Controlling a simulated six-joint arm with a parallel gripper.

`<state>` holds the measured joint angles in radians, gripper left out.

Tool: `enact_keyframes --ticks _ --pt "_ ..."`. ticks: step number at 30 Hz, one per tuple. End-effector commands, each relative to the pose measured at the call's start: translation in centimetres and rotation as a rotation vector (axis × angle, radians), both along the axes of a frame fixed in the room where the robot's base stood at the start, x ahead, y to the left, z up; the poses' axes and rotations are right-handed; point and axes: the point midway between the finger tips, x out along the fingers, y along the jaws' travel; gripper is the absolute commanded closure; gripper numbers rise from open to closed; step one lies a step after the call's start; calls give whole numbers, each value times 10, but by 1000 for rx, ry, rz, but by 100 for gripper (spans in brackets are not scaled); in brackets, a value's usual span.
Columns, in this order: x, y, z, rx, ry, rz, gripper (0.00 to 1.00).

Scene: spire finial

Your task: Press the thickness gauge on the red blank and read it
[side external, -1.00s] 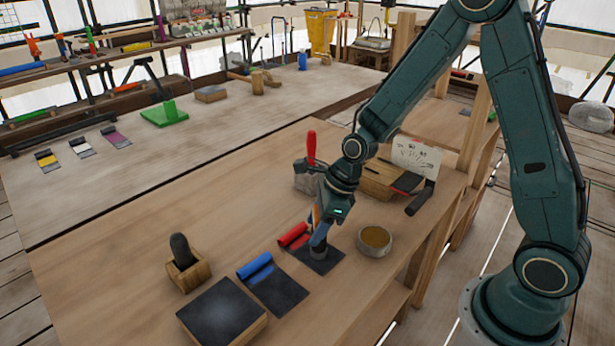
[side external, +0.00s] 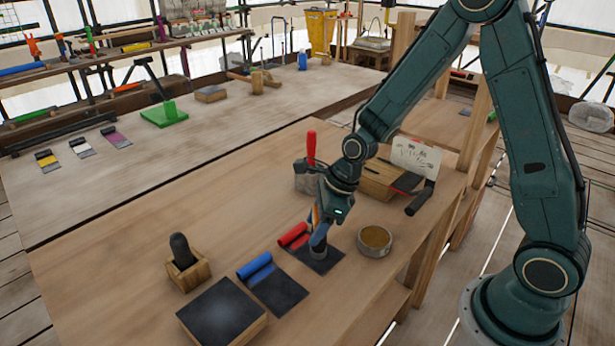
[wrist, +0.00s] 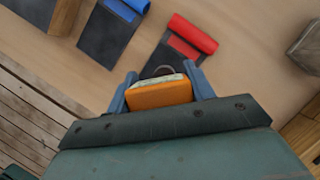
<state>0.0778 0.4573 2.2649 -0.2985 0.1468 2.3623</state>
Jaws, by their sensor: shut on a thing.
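The red blank (side external: 294,236) is a dark sheet with a red roll along one edge, lying flat on the bench. It also shows in the wrist view (wrist: 192,35). My gripper (side external: 318,228) points down over the dark part of that sheet. In the wrist view my gripper (wrist: 163,85) has its two blue fingers shut on an orange gauge (wrist: 160,95) with a pale face edge and a grey loop beyond it. The gauge's lower end appears to be at the dark sheet, but I cannot tell whether it touches. Its reading is not legible.
A blue-rolled blank (side external: 255,266) lies left of the red one. A dark-topped block (side external: 222,312) and a wooden holder with a black handle (side external: 187,272) stand farther left. A round tin (side external: 375,240) sits close on the right. A wooden box and card (side external: 416,157) stand behind.

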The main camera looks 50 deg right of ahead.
Motion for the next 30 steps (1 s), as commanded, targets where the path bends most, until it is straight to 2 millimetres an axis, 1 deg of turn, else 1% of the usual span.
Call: enact_keyframes --ticks 1,17,30 --pt "-2 0 -3 -2 8 0 79" --pt "-3 -1 -2 -3 11 -1 79" --pt "-1 0 23 -1 3 -1 79"
